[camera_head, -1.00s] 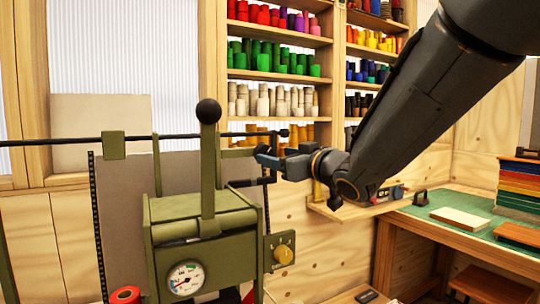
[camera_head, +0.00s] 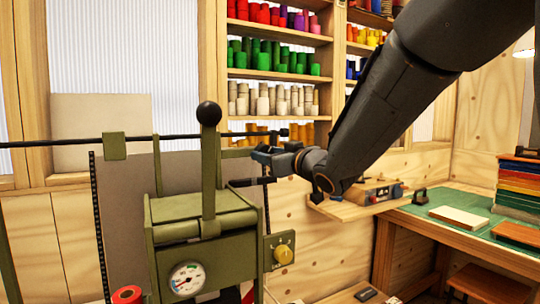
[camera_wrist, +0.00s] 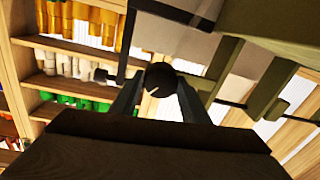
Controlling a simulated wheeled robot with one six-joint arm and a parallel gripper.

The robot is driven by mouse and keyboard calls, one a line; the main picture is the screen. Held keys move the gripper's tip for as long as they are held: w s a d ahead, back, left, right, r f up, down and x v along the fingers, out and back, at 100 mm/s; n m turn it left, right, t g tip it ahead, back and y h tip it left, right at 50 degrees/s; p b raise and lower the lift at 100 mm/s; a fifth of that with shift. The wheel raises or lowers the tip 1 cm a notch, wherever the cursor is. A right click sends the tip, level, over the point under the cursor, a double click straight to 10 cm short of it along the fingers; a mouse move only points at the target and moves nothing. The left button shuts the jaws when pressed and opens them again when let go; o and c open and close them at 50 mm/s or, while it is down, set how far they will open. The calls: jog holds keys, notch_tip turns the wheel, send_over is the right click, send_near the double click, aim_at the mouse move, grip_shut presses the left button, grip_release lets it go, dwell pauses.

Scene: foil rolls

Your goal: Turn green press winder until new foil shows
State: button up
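The green press (camera_head: 205,230) stands at the centre left, with a tall lever ending in a black ball. A thin black rod runs along its top, and a short dark bar (camera_head: 252,182), possibly part of the winder, sticks out right below my gripper. My gripper (camera_head: 262,154) is at the press's upper right side. In the wrist view, a dark round knob (camera_wrist: 160,78) sits between the fingers of my gripper (camera_wrist: 161,88). The fingers are apart on both sides of it; I cannot tell whether they touch it. The foil's surface cannot be made out.
A shelf (camera_head: 275,76) of coloured foil rolls stands behind. A red roll (camera_head: 126,295) is at lower left. A green-topped bench (camera_head: 420,222) is on the right.

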jog(key=m+p, duration=0.2)
jog(key=m, duration=0.3)
jog(key=shift+f+m+t+p, duration=0.1)
jog(key=shift+m+t+p, duration=0.2)
jog(key=shift+p, duration=0.1)
jog(key=o, duration=1.1)
jog(key=shift+c, duration=0.2)
jog(key=shift+d, duration=0.15)
jog(key=b+v, duration=0.2)
jog(key=v, duration=0.5)
jog(key=shift+s, duration=0.35)
jog(key=shift+d, duration=0.1)
